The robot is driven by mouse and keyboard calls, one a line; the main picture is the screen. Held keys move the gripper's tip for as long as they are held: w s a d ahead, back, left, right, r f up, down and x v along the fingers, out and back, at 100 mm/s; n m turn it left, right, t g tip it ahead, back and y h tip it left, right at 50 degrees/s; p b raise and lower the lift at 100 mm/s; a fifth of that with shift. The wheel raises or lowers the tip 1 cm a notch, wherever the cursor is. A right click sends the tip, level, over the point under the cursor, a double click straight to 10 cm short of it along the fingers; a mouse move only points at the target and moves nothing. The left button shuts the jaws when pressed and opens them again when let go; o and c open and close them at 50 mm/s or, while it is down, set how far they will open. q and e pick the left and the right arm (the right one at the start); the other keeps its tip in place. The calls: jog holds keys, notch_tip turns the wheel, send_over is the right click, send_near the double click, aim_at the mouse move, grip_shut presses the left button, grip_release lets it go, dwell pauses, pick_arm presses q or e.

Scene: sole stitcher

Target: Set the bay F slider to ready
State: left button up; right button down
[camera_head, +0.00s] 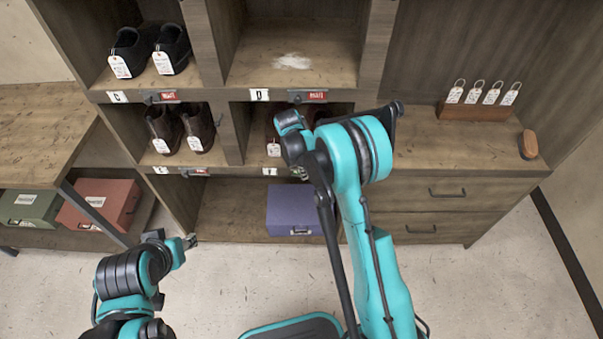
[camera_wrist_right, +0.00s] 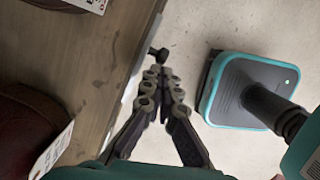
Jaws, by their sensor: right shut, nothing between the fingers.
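The bay F label (camera_head: 270,171) is on the shelf edge below a compartment holding shoes. The slider beside it is mostly hidden by my right arm in the head view. In the right wrist view a small dark knob (camera_wrist_right: 158,52), apparently that slider's, sticks out from the pale strip on the shelf edge. My right gripper (camera_wrist_right: 161,72) is shut and empty, its fingertips right at the knob; I cannot tell whether they touch. The slider's setting is not readable. My left gripper (camera_head: 189,241) is low in front of the shelf, away from the slider; its jaws are too small to judge.
Bay C and D sliders (camera_head: 166,96) (camera_head: 314,96) show red plates above. A purple box (camera_head: 294,210) stands below bay F. Brown shoes (camera_head: 180,129) sit to the left. Tags (camera_head: 482,94) and a brush (camera_head: 528,145) are on the right counter. The floor in front is clear.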

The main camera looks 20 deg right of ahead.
jog(key=shift+s+d+f, duration=0.15)
jog(key=shift+d, duration=0.6)
jog(key=shift+s+d, duration=0.1)
jog(key=shift+d, duration=0.25)
jog(key=a+r+p, duration=0.4)
jog(key=a+r, duration=0.1)
jog(key=r, duration=0.6)
jog(key=shift+a+r, duration=0.4)
